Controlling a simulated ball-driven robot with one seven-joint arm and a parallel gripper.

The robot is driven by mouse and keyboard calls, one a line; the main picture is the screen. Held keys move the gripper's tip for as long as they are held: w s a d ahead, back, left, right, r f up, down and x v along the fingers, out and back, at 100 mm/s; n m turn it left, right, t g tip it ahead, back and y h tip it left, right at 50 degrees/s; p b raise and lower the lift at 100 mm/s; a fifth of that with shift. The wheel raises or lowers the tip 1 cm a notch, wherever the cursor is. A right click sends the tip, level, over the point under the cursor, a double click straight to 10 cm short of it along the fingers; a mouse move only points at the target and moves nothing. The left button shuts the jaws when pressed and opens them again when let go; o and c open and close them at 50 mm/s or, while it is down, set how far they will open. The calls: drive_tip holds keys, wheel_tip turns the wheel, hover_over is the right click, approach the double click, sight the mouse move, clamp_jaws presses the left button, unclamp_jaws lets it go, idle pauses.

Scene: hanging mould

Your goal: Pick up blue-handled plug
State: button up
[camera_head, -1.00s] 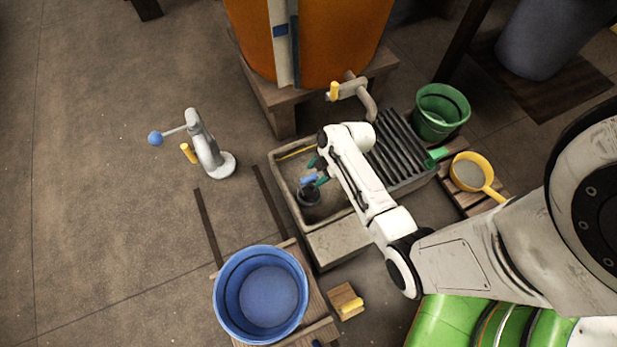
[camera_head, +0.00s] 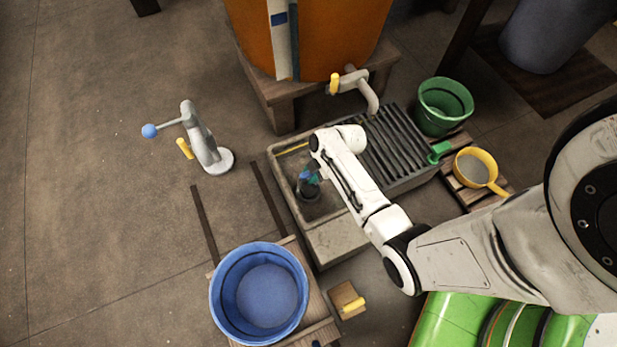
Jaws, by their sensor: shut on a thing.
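The blue-handled plug (camera_head: 305,175) is at the dark round drain fitting (camera_head: 308,193) in the stone sink (camera_head: 325,239). Only a little of its blue handle shows beside my gripper. My gripper (camera_head: 311,177), with green fingertips, reaches down into the basin and is shut on the blue handle. The arm hides part of the basin and of the fingers. I cannot tell whether the plug sits in the drain or is just above it.
A ribbed drainboard (camera_head: 405,150) adjoins the sink. A tap (camera_head: 360,88) from the orange barrel (camera_head: 330,40) hangs over it. A green bucket (camera_head: 443,105) and yellow pan (camera_head: 474,168) stand right, a blue tub (camera_head: 260,297) in front. A grey hand pump (camera_head: 205,150) stands on open floor left.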

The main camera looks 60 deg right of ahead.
clamp_jaws()
drive_tip(key=shift+r, duration=0.1)
